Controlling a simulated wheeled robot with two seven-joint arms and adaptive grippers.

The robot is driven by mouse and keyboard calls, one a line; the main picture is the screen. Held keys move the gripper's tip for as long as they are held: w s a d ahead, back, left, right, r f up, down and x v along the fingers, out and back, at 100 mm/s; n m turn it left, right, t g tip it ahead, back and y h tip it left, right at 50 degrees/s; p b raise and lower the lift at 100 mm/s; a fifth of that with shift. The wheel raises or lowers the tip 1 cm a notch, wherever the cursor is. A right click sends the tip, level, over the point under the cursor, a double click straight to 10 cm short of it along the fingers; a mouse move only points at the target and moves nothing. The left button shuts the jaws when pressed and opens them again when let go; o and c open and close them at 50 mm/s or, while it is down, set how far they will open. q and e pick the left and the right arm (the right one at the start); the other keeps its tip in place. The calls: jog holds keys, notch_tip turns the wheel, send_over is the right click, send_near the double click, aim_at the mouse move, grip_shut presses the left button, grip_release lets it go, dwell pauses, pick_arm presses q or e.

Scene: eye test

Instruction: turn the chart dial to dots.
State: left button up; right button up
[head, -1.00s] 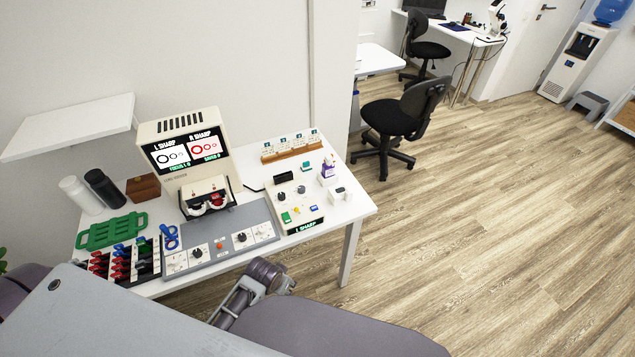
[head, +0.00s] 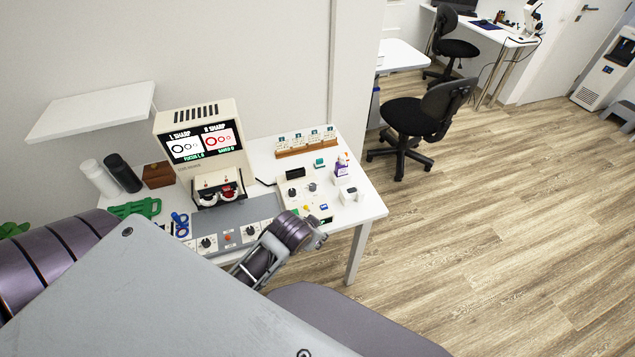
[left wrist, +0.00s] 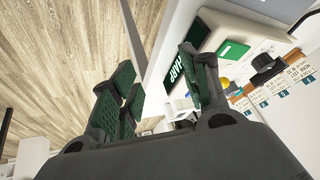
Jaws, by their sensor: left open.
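The beige control box (head: 297,178) stands at the right of the white table, with a dark dial (head: 292,192) and a grey dial (head: 312,187) on top. Their labels are too small to read, so I cannot tell which is the chart dial. My left gripper (head: 318,237) is open and empty at the box's near edge, apart from both dials. A black knob (left wrist: 266,68) shows further right. My right gripper is not in view.
A viewer with a lit screen (head: 201,142) showing red and black rings stands left of the box. A grey panel with knobs (head: 236,225) lies in front of it. A wooden card rack (head: 305,147), purple bottle (head: 341,166) and white item (head: 348,191) stand close around the box.

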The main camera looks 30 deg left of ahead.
pick_arm(q)
jog(key=w+d+r+m+t+h, duration=0.1)
jog(key=w+d+r+m+t, duration=0.3)
jog(key=w+r, duration=0.55)
jog(key=w+d+r+m+t+h, duration=0.1)
jog(key=w+r+t, duration=0.6)
jog(key=w+r, duration=0.25)
jog(key=d+r+m+t+h, duration=0.1)
jog(key=d+r+m+h, duration=0.8)
jog(key=r+m, duration=0.1)
jog(key=s+d+m+g+h, duration=0.3)
jog(key=d+m+g+h, duration=0.45)
jog(key=m, duration=0.35)
jog(key=s+a+f+m+g+y, duration=0.1)
jog(key=a+f+m+g+y, duration=0.35)
jog(key=f, duration=0.25)
jog(key=s+a+f+m+g+y, duration=0.1)
jog(key=a+f+m+g+y, duration=0.25)
jog(key=f+g, duration=0.2)
jog(key=w+a+f+n+y, duration=0.1)
jog(key=a+y, duration=0.9)
jog(key=a, duration=1.3)
jog(key=shift+w+f+n+g, duration=0.4)
jog(key=shift+w+f, duration=0.1)
jog(key=shift+w, duration=0.15)
